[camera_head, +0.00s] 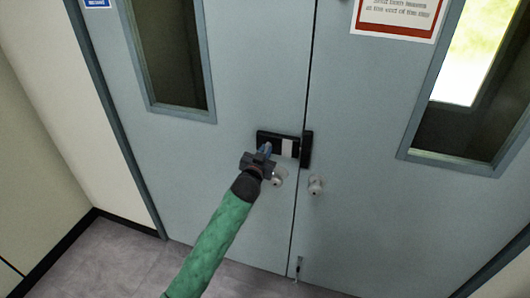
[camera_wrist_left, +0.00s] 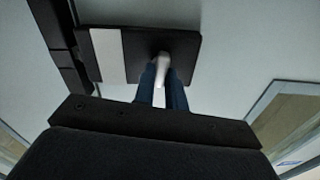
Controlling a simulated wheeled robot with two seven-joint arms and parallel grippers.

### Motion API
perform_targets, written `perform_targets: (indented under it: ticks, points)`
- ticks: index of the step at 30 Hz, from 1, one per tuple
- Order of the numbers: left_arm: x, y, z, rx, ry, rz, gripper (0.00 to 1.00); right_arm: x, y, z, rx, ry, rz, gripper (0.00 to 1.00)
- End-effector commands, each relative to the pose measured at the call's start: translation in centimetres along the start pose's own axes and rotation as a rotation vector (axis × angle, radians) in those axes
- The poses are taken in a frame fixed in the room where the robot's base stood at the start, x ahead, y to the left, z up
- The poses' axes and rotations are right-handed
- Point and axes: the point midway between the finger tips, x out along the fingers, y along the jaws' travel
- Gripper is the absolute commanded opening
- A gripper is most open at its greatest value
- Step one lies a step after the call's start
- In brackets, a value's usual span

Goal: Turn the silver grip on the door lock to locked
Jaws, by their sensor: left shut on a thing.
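The door lock (camera_head: 288,147) is a black plate with a white panel, mounted on the left door leaf beside the gap. It also shows in the left wrist view (camera_wrist_left: 190,45). Its silver grip (camera_wrist_left: 162,64) sticks out of the black plate in the left wrist view, between my blue fingers. My left gripper (camera_head: 265,150) is at the left part of the lock and is shut on the silver grip; it also shows in the left wrist view (camera_wrist_left: 162,88). In the head view the gripper hides the grip. My right gripper is not in view.
A black catch block (camera_head: 307,149) sits on the right leaf beside the lock. Round silver knobs (camera_head: 316,186) are on both leaves below. The grey double door has a window (camera_head: 170,50) on the left and another on the right. Grey floor (camera_head: 110,255) lies clear at the lower left.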

Motion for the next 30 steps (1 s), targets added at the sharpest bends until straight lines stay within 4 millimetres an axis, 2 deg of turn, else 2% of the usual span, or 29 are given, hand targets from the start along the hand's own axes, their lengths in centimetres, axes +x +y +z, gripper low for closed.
perform_targets:
  ticks: [30]
  points:
    - [0.0,0.32,0.04,0.955,0.001,0.0,0.0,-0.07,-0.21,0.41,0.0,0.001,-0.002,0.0]
